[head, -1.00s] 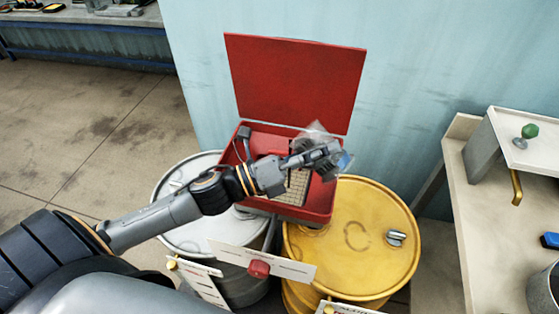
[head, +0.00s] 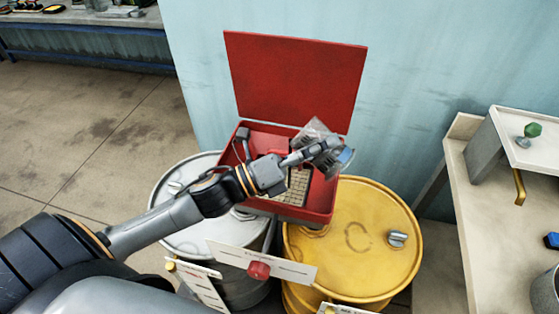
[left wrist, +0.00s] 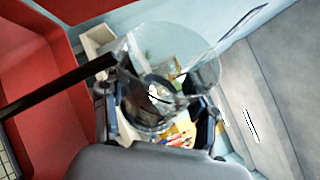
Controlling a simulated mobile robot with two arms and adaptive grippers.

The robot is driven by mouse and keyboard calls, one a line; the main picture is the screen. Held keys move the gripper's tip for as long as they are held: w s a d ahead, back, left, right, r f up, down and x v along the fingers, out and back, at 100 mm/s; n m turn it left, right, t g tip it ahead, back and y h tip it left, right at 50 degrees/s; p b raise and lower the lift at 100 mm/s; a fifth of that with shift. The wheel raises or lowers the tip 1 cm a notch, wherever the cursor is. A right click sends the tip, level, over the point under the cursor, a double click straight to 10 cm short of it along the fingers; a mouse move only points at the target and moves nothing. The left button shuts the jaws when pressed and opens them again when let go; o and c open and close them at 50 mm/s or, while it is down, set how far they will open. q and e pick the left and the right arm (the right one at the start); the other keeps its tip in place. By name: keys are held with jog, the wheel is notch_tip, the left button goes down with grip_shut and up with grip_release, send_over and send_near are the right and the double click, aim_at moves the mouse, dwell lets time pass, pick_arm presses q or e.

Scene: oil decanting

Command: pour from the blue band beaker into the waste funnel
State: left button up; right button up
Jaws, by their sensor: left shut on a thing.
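My left gripper (head: 328,150) is shut on the clear blue band beaker (head: 318,130) and holds it tilted over the right part of the open red box. A patch of the blue band shows at the beaker's right. The red box (head: 322,201) is the likely waste funnel, with a pale grid inside and its lid (head: 295,82) raised behind. In the left wrist view the clear beaker (left wrist: 175,50) sits between the fingers (left wrist: 160,112); its wide mouth faces up in the picture. I cannot tell how much liquid it holds. My right gripper is out of view.
A yellow drum (head: 375,255) and a white-topped drum (head: 185,235) stand under the red box. A label board (head: 262,262) is in front. A workbench (head: 480,235) with a white shelf is at right. The blue wall (head: 430,60) is close behind the lid.

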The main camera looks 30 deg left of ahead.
aim_at(316, 122)
pick_arm(q)
jog(key=shift+a+r+n+t+b, duration=0.15)
jog(key=shift+r+n+t+b, duration=0.35)
jog(key=shift+n+t+b, duration=0.45)
dwell(0.5)
jog(key=shift+a+r+n, duration=0.2)
jog(key=shift+r+n, duration=0.05)
jog(key=shift+n, duration=0.1)
jog(key=shift+w+a+r+n+t, duration=0.1)
jog(key=shift+a+r+n+t, duration=0.35)
jog(key=shift+a+r+n, duration=0.45)
jog(key=shift+r+n+t+y, duration=0.2)
jog(key=shift+n+t+y, duration=0.1)
jog(key=shift+n, duration=0.2)
